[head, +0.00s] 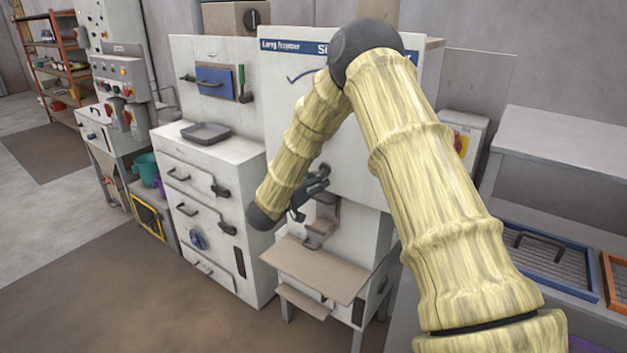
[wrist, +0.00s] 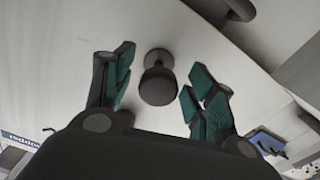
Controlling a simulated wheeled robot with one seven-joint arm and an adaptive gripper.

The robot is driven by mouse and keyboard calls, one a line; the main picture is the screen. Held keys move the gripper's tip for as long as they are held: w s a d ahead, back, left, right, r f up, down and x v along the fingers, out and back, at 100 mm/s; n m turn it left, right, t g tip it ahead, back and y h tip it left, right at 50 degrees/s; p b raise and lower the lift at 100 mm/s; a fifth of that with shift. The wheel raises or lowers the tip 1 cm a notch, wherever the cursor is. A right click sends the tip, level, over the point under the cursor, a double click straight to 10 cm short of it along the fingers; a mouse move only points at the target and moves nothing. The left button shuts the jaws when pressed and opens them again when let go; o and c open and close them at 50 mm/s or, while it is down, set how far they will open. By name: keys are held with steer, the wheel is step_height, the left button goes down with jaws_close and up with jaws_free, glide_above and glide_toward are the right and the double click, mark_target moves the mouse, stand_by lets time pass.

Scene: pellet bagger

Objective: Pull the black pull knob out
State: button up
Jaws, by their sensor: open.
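The black pull knob (wrist: 158,84) is a round dark knob on a short stem, standing out from the pale machine panel in the wrist view. My gripper (wrist: 156,92) is open, with one teal-padded finger on each side of the knob. There is a visible gap between the knob and each finger. In the head view my gripper (head: 312,190) is small and dark at the front of the white bagger (head: 345,150), and the knob cannot be made out clearly there.
A tan shelf (head: 315,268) juts out below my gripper. A white cabinet (head: 205,205) with handles and a dark tray (head: 206,133) stands to the left. A bench with a blue-framed mesh tray (head: 545,262) is at the right. The brown floor in front is clear.

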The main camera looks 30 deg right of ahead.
steer(key=v, duration=1.2)
steer(key=shift+f, duration=0.1)
